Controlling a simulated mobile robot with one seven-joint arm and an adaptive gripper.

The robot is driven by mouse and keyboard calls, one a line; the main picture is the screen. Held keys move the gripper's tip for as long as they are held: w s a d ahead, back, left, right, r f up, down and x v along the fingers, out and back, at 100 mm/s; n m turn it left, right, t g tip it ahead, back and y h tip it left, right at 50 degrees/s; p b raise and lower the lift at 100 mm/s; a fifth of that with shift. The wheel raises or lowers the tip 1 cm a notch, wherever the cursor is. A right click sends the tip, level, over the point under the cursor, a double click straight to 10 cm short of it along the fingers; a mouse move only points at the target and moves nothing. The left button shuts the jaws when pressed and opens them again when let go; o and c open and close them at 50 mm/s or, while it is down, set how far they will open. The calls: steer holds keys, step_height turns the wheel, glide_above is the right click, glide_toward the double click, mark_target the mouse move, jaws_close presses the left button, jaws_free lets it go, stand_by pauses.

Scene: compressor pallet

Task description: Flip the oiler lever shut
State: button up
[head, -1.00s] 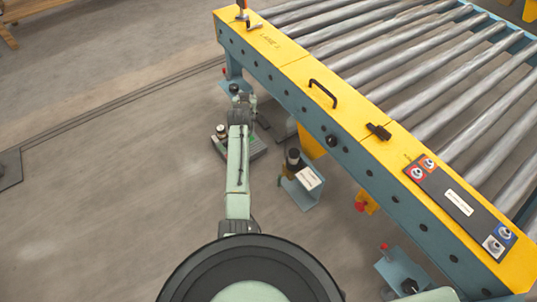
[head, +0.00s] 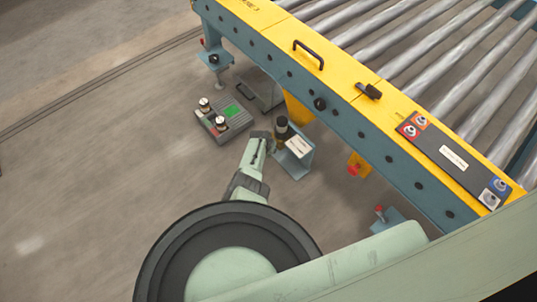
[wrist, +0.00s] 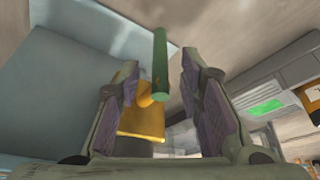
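The oiler (head: 281,128), a dark-capped amber cylinder, stands on a blue bracket (head: 297,160) with a white label, beside the conveyor frame. In the wrist view a green rod (wrist: 160,70), which looks like the oiler lever, stands nearly upright. A yellow-amber part (wrist: 140,120) shows behind and left of it. My gripper (wrist: 158,62) is open, with one finger on each side of the rod and a visible gap to the right finger. In the head view my gripper is just left of the oiler, its fingertips hard to make out.
A grey box with a green screen (head: 232,112) and two knobs lies on the floor left of the oiler. The yellow-topped roller conveyor (head: 340,78) runs along the right, with a black handle (head: 308,55) and a button panel (head: 452,158). Floor at left is clear.

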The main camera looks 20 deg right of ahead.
steer(key=shift+b+x, duration=1.65)
steer(key=shift+x, duration=0.4)
jaws_close()
